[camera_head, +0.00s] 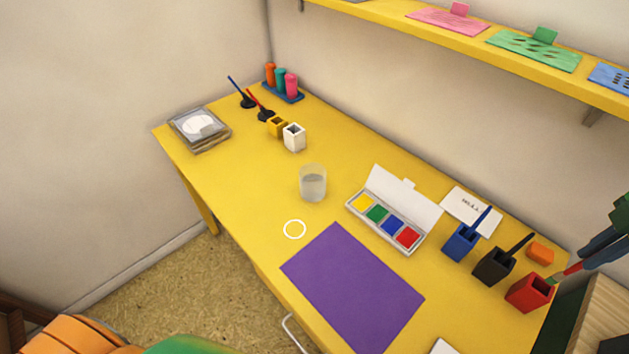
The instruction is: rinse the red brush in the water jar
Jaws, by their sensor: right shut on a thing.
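The water jar (313,184) is a clear glass standing upright near the middle of the yellow table, with what looks like water in it. At the right edge, my right gripper (588,262), with dark fingers, is shut on the red brush (567,270). The jar is well to the left of the gripper. My left gripper is not in view.
Near the gripper stand a black pot (493,267) and a blue pot (459,243) with brushes, and an orange block (540,253). An open paint box (369,222) lies between them and the jar. A purple sheet (352,290) lies in front. A shelf (470,45) hangs above.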

